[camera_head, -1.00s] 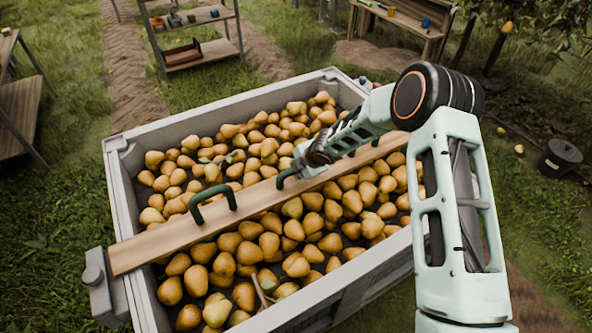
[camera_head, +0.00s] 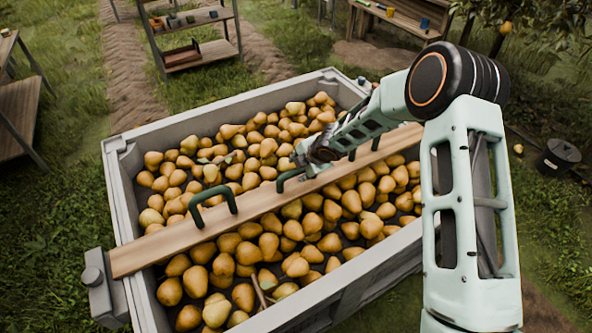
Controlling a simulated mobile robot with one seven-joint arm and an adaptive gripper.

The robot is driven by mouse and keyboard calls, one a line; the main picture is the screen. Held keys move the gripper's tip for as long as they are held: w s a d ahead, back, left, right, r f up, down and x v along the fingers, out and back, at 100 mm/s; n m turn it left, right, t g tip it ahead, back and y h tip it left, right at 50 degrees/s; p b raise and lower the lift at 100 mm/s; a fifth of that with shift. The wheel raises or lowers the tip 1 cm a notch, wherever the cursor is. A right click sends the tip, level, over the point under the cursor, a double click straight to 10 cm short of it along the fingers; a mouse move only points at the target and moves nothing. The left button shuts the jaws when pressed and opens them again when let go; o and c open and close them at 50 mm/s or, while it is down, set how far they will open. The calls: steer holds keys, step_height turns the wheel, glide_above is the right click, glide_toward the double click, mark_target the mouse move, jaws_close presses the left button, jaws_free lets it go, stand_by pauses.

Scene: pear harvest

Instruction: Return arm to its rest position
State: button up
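My arm reaches in from the right side of the head view, its upper links over the right wall of the grey crate (camera_head: 338,292). My gripper (camera_head: 301,168) is at the far end of the arm, low over the wooden board (camera_head: 165,245) that spans the crate. It is beside or at one of the board's dark green handles (camera_head: 291,179); whether it touches cannot be told. Its fingers are small and partly hidden, so open or shut does not show. Another green handle (camera_head: 213,204) stands free on the board to the left.
Many yellow pears (camera_head: 265,243) fill the crate on both sides of the board. A shelf rack (camera_head: 200,55) and a workbench (camera_head: 400,22) stand behind. A dark bucket (camera_head: 558,158) sits on the grass at right.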

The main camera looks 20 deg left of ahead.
steer(key=v, duration=0.8)
steer(key=shift+d+r, duration=0.1)
steer(key=shift+r, duration=0.1)
